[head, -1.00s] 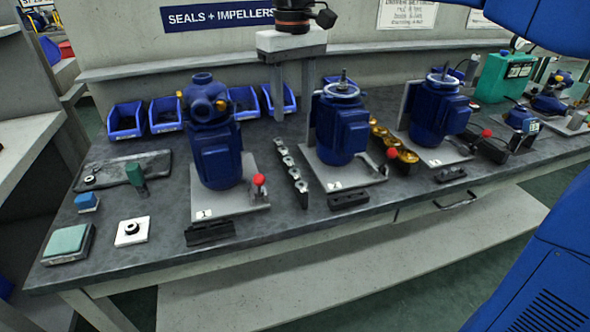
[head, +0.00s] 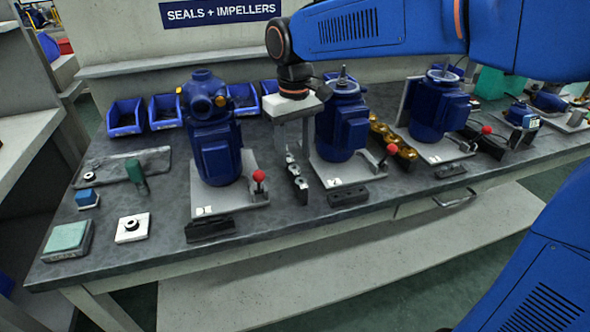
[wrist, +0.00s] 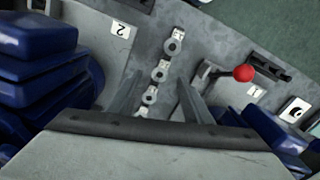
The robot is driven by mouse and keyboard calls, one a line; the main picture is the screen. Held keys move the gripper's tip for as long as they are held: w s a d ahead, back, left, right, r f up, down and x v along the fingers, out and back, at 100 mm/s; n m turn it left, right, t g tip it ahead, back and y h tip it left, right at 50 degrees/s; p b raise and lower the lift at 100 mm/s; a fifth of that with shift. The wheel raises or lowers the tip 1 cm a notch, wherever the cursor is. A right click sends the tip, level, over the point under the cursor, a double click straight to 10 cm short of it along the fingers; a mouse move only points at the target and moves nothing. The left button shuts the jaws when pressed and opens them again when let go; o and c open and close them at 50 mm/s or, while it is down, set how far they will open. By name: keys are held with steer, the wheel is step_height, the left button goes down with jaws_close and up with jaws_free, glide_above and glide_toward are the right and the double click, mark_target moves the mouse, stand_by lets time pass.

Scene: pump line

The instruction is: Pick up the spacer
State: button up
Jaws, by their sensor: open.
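My gripper (head: 294,158) is open, pointing down over the back end of a narrow dark rack of several grey metal rings (head: 298,185), between the first two blue pumps. In the wrist view, my gripper (wrist: 160,84) has its two fingers apart, with the row of rings (wrist: 159,72) showing between and beyond them. I cannot tell whether a finger touches a ring. The rack's back end is partly hidden by the fingers in the head view. Which piece is the spacer is not clear; a small dark ring also sits on a white plate (head: 132,228) at front left.
Blue pumps stand close on both sides: one at left (head: 218,150), one at right (head: 343,130). Red-knobbed levers (head: 259,176) rise from their plates. Brass parts (head: 395,140) stand farther right. Blue bins (head: 126,117) line the back.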

mark_target(295, 170)
steer(key=shift+f, duration=1.05)
steer(key=shift+f, duration=0.25)
steer(key=shift+c, duration=0.7)
steer(key=c, duration=1)
